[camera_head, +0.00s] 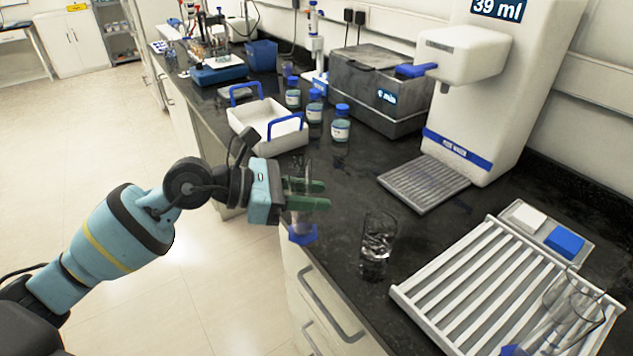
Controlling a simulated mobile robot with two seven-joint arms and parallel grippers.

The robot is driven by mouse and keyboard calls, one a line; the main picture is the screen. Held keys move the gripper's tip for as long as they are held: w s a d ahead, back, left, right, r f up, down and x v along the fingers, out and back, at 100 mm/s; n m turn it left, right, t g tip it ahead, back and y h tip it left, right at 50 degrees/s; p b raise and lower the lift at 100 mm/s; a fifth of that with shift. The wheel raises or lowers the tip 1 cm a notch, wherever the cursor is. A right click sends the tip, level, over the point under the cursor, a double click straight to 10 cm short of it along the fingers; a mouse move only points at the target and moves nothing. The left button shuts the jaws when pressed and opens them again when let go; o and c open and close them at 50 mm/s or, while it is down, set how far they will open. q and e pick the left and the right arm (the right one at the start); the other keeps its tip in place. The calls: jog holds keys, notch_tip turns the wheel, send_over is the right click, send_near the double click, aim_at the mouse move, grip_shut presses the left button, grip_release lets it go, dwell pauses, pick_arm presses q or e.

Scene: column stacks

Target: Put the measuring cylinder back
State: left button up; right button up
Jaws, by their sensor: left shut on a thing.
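A clear measuring cylinder (302,228) with a blue hexagonal foot is upright in my left gripper (322,195). The green fingers are shut around its body, and they hide part of it. Its foot shows over the front edge of the dark counter; I cannot tell whether it touches the counter. My right gripper is not in view.
A glass beaker (378,238) stands right of the held cylinder. A white slatted rack (450,292) at the right bears clear glassware (572,310). A water dispenser (497,100) reads 39 ml. A white tray (250,117) with blue handles and several blue-capped bottles (340,128) stand behind.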

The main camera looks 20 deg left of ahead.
pick_arm(q)
jog(key=w+f, duration=0.1)
jog(key=w, duration=0.3)
jog(key=w+a+f, duration=0.1)
jog(key=w+f, duration=0.1)
jog(key=w, duration=0.2)
jog(key=w+a+f, duration=0.1)
jog(key=w, duration=0.3)
jog(key=shift+w+a+f, duration=0.15)
jog(key=shift+w+f, duration=0.1)
jog(key=shift+w, duration=0.05)
jog(key=shift+f, duration=0.1)
jog(key=shift+f, duration=0.1)
jog(key=shift+f, duration=0.15)
jog(key=o, duration=1.1)
jog(key=shift+o, duration=0.2)
